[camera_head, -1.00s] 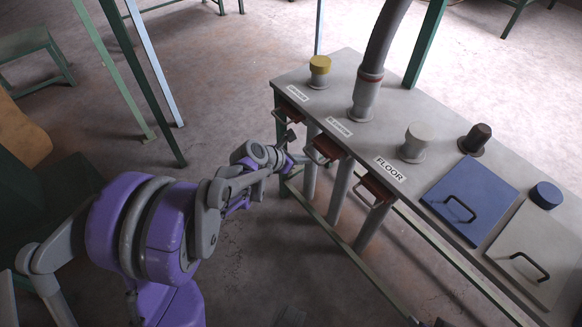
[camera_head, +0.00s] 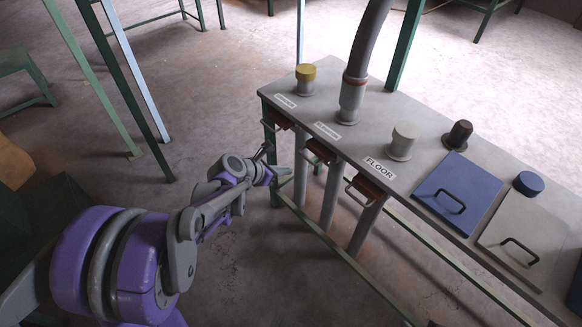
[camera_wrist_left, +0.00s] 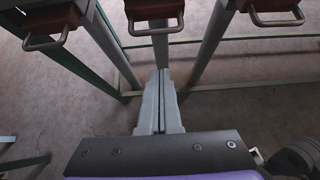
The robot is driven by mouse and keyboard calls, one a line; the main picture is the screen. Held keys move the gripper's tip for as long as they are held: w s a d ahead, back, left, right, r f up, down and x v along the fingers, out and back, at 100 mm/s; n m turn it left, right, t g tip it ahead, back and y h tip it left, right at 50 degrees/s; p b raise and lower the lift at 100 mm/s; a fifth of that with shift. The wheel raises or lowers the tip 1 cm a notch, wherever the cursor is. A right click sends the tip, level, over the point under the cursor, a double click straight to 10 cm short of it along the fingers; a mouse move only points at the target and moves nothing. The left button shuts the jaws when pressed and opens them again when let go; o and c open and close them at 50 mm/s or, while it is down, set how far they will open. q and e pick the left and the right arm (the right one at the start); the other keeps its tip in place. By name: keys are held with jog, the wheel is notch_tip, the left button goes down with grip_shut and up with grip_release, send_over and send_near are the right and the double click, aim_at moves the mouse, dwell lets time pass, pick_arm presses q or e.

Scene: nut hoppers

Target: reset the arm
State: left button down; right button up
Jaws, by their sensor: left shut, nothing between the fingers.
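My left arm reaches in from the left in the head view. Its gripper (camera_head: 283,170) is below and left of the middle slide handle, beside the bench's front legs. In the left wrist view the two grey fingers (camera_wrist_left: 161,88) lie together, shut and empty, pointing toward the middle pipe. They look apart from the handles. Three red-brown slides with metal handles sit under the bench's front edge: left slide (camera_head: 279,119), middle slide (camera_head: 320,151), right slide (camera_head: 369,190). They also show in the left wrist view: left (camera_wrist_left: 45,18), middle (camera_wrist_left: 153,9), right (camera_wrist_left: 272,6). My right gripper is not seen.
The grey bench (camera_head: 415,118) carries a yellow-capped spout (camera_head: 306,76), a hose (camera_head: 354,85), a white cap (camera_head: 404,138), a dark cap (camera_head: 459,134), a blue lid (camera_head: 458,190) and a grey lid (camera_head: 525,240). Pipes hang below. A green post (camera_head: 120,80) stands at left.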

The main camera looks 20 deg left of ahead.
pick_arm(q)
jog(key=p+v, duration=0.1)
jog(key=v, duration=0.5)
jog(key=s+d+m+g+y, duration=0.15)
jog(key=s+d+m, duration=0.25)
jog(key=s+m, duration=0.45)
jog(key=s+d+f+m+g+y, duration=0.1)
jog(key=s+d+m+g, duration=0.15)
jog(key=s+m, duration=0.65)
jog(key=s+d+m+g+y, duration=0.15)
jog(key=s+d+m, duration=0.35)
jog(key=m, duration=0.9)
notch_tip(320, 180, up, 17)
jog(key=w+t+p, duration=0.1)
jog(key=w+p, duration=0.1)
jog(key=p, duration=1.3)
jog(key=shift+w+a+f, duration=0.25)
jog(key=shift+a, duration=0.1)
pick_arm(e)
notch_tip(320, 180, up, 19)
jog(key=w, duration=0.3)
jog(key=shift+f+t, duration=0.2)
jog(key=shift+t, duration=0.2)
